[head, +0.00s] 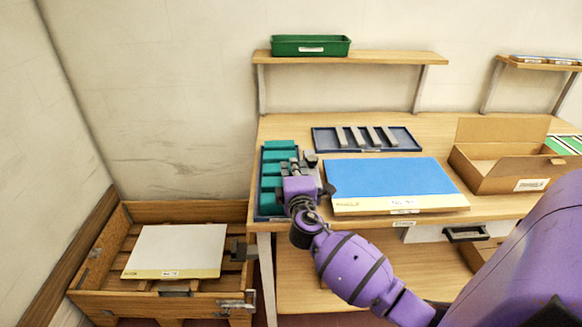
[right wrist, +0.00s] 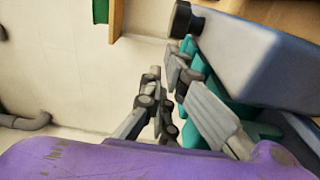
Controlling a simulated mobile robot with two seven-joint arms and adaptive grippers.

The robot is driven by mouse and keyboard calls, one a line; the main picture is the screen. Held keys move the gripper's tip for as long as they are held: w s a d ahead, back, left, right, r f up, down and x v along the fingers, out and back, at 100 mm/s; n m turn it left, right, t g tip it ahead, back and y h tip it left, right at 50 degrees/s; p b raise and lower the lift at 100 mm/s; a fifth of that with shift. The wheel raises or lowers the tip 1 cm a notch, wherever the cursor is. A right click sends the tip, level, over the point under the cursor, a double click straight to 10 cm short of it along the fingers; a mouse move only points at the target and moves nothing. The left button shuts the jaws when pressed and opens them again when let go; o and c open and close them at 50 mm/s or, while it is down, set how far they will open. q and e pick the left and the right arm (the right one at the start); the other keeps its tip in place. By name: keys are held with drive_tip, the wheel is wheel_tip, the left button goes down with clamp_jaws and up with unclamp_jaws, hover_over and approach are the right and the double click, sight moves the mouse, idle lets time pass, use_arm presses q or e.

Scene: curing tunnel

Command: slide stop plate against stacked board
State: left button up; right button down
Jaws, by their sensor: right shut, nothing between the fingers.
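A white board with a pale yellow front edge and a label (head: 175,248) lies in the low wooden crate (head: 225,212) at the left in the head view. A blue-topped board with a cream front edge (head: 390,178) lies on the bench. I cannot tell for sure which part is the stop plate; a dark fitting (head: 239,250) sits at the crate's right side. My right gripper (head: 299,163) is shut and empty, above the tray of teal blocks at the bench's left end. Its fingers also show in the right wrist view (right wrist: 166,78). My left gripper is not in view.
The blue tray (head: 258,195) of teal blocks stands beside the blue-topped board. Behind are a dark tray with several grey bars (head: 323,140) and a shelf with a green bin (head: 310,45). An open cardboard box (head: 520,185) stands at the right. A metal latch (head: 240,303) sits on the crate's front corner.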

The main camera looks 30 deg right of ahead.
sight(312, 172)
drive_tip(key=shift+s+d, duration=0.4)
drive_tip(key=shift+d, duration=0.25)
drive_tip(key=shift+s+d, duration=0.4)
drive_tip(key=shift+d, duration=0.2)
drive_tip(key=shift+w+a, duration=0.1)
drive_tip(key=shift+a, duration=0.1)
